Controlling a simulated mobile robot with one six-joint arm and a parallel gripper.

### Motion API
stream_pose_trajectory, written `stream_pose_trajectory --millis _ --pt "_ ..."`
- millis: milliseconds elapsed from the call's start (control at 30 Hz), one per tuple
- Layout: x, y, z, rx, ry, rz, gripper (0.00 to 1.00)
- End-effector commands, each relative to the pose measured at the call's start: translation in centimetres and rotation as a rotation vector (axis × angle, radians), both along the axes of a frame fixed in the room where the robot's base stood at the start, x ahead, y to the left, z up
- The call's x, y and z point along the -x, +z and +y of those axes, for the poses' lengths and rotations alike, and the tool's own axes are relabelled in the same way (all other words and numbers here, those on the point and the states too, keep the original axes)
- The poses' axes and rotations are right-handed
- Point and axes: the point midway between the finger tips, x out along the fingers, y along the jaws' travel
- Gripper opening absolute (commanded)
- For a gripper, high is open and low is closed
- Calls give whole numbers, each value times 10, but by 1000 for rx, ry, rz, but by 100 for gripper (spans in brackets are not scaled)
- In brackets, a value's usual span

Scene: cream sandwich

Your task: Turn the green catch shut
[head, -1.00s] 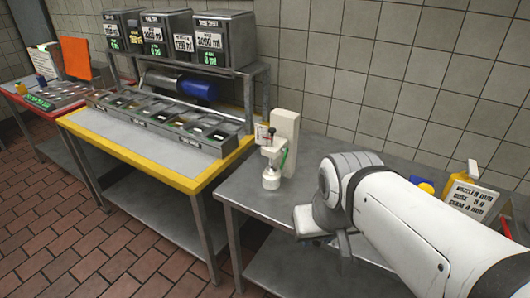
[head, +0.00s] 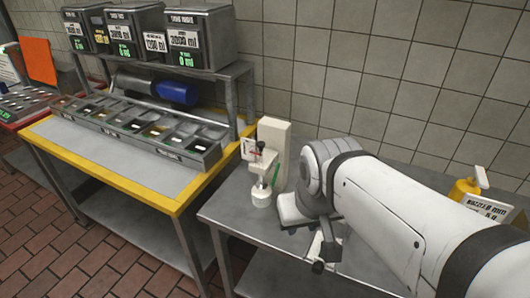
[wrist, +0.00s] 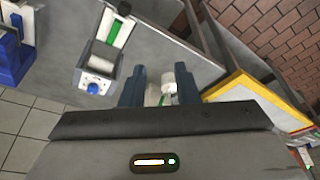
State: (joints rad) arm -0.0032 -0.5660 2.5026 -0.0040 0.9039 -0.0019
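A white stand-like device (head: 274,140) stands on the steel counter, with a small white cup (head: 262,196) at its foot. The green catch (head: 275,173) is a thin, slanted strip on its right side. My gripper shows at the end of my arm, just right of the device, its fingers mostly hidden there. In the wrist view my gripper (wrist: 157,78) has its two blue-grey fingers apart. A small white part (wrist: 168,88) with a bit of green shows between and beyond them. I cannot tell whether either finger touches it.
In the wrist view a grey unit (wrist: 98,62) with a green strip and blue knob stands left of the fingers. A yellow-edged table (head: 170,203) adjoins the counter (head: 226,212) on the left. A yellow bottle (head: 463,190) and a label card (head: 487,212) stand at right.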

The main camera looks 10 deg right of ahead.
Motion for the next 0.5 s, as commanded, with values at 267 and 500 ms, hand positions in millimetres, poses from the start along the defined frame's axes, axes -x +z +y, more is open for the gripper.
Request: stream_pose_trajectory --millis 267,500 --pt "0 0 0 0 0 -1 28" --pt "0 -5 -1 12 13 3 28"
